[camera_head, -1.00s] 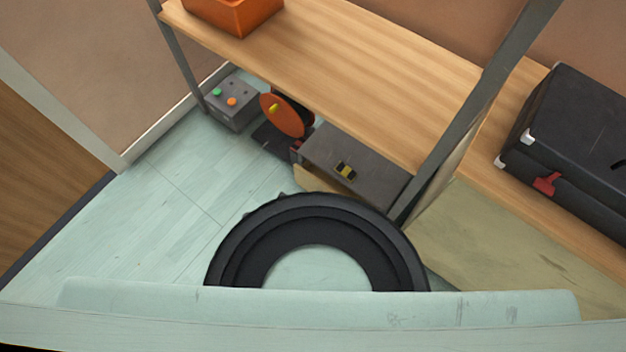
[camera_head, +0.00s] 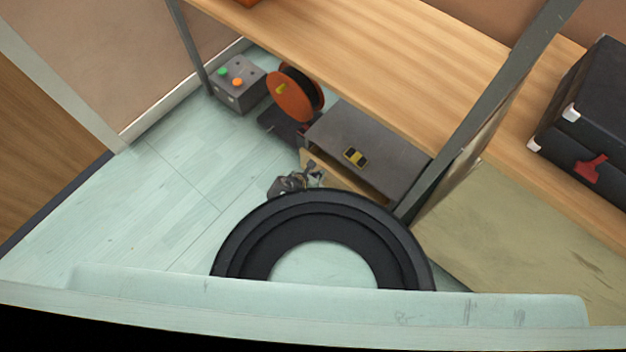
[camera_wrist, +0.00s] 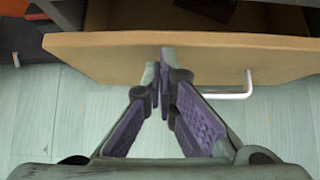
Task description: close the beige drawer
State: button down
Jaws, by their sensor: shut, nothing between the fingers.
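The beige drawer (camera_head: 340,184) sits in the grey cabinet (camera_head: 385,163) under the wooden shelf. It stands partly open. In the wrist view its beige front panel (camera_wrist: 105,57) runs across the top, with a pale bar handle (camera_wrist: 232,94) to the right of my fingers. Something dark lies inside the drawer behind the panel. My gripper (camera_wrist: 158,62) is shut and empty, its tips overlapping the panel in the picture; I cannot tell if they touch. In the head view my gripper (camera_head: 314,172) is beside the drawer's left end, partly hidden by a dark ring-shaped part.
An orange disc (camera_head: 293,96) and a grey box with green and orange buttons (camera_head: 238,88) stand left of the cabinet. A dark shelf post (camera_head: 470,125) rises at its right. A black case (camera_head: 590,120) lies on the shelf. The pale floor (camera_head: 160,195) at left is clear.

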jog(key=shift+w+d, duration=0.1)
jog(key=shift+w+d, duration=0.75)
jog(key=shift+w, duration=0.35)
